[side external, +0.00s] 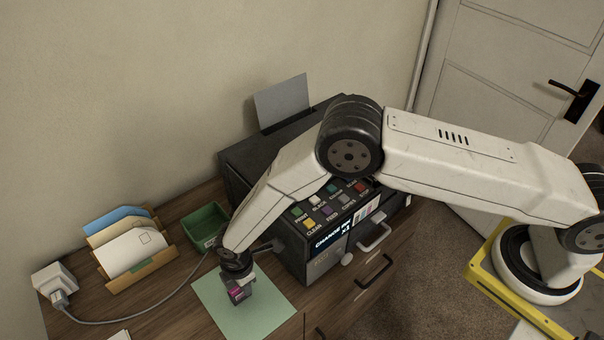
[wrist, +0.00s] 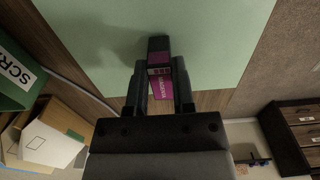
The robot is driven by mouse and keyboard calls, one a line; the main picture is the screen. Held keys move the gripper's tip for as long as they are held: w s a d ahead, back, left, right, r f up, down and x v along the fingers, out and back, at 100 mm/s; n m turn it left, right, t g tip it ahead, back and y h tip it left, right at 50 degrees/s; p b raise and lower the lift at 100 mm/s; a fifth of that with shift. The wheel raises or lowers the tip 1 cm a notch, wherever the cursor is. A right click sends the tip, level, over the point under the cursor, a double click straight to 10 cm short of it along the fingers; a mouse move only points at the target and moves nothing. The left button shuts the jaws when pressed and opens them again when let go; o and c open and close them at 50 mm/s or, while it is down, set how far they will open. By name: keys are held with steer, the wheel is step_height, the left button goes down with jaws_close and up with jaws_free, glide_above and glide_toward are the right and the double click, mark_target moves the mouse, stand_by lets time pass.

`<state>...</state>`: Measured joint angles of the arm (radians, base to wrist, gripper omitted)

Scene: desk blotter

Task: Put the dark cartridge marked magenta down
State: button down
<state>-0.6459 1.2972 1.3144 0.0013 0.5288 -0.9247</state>
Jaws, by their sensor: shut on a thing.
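The dark cartridge (side external: 238,295) with a magenta label is between the fingers of my gripper (side external: 236,284), over the green blotter (side external: 262,312). In the wrist view the cartridge (wrist: 160,72) shows its dark end and magenta label, with a finger of my gripper (wrist: 159,85) against each side. My gripper is shut on it. The blotter (wrist: 215,45) fills the upper part of the wrist view, with a soft shadow to the left of the cartridge. I cannot tell whether the cartridge touches the blotter.
A dark printer (side external: 318,262) with coloured buttons stands right of the blotter. A green bin (side external: 205,226) is behind it, and a letter rack (side external: 140,275) with envelopes is at left. A cable runs from a white plug (side external: 55,284) across the desk. The blotter around the cartridge is bare.

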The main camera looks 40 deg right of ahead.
steer(key=shift+c, duration=2.3)
jaws_free()
steer(key=shift+f, duration=0.15)
steer(key=shift+r, duration=0.2)
step_height(320, 180, up, 12)
